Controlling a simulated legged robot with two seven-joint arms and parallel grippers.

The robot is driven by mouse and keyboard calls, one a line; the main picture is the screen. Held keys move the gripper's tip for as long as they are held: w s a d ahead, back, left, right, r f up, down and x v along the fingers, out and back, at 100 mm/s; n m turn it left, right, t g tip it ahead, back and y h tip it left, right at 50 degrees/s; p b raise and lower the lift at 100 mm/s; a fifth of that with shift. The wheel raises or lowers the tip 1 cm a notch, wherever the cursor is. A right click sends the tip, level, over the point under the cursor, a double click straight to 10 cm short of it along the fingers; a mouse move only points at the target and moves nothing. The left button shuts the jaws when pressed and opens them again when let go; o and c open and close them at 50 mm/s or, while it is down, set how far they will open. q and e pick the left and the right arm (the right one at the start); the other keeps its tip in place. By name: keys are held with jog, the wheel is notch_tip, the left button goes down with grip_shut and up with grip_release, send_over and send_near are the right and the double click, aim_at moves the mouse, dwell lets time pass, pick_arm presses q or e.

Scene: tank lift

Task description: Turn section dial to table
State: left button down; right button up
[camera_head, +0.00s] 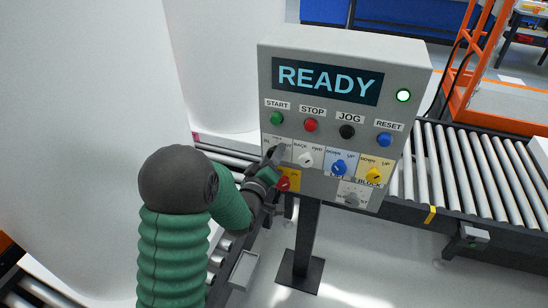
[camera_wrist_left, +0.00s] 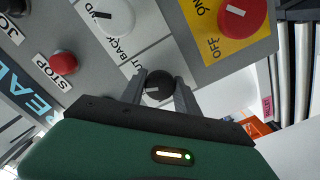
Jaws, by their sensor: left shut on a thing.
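A grey control box (camera_head: 412,70) on a post shows READY on its screen. My left gripper (camera_head: 275,158) is at the lower left of its face. In the left wrist view, its two fingers are shut on a small black dial (camera_wrist_left: 158,86) with a pale pointer mark. The head view hides this dial behind the gripper. Other dials are white (camera_head: 305,159), blue (camera_head: 338,168), yellow (camera_head: 373,174), red (camera_head: 283,183) and grey (camera_head: 351,199). I cannot read which dial is marked section or table. My right gripper is not in view.
Green (camera_head: 277,118), red (camera_head: 311,125), black (camera_head: 347,131) and blue (camera_head: 384,139) buttons line the box above the dials. A roller conveyor (camera_head: 470,165) runs behind on the right. White drum-like shapes (camera_head: 80,110) fill the left.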

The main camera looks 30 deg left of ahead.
pick_arm(q)
jog(key=shift+s+a+f+n, duration=0.1)
jog(key=shift+n, duration=2)
jog(key=c, duration=1.1)
grip_release()
jog(key=shift+o, duration=1)
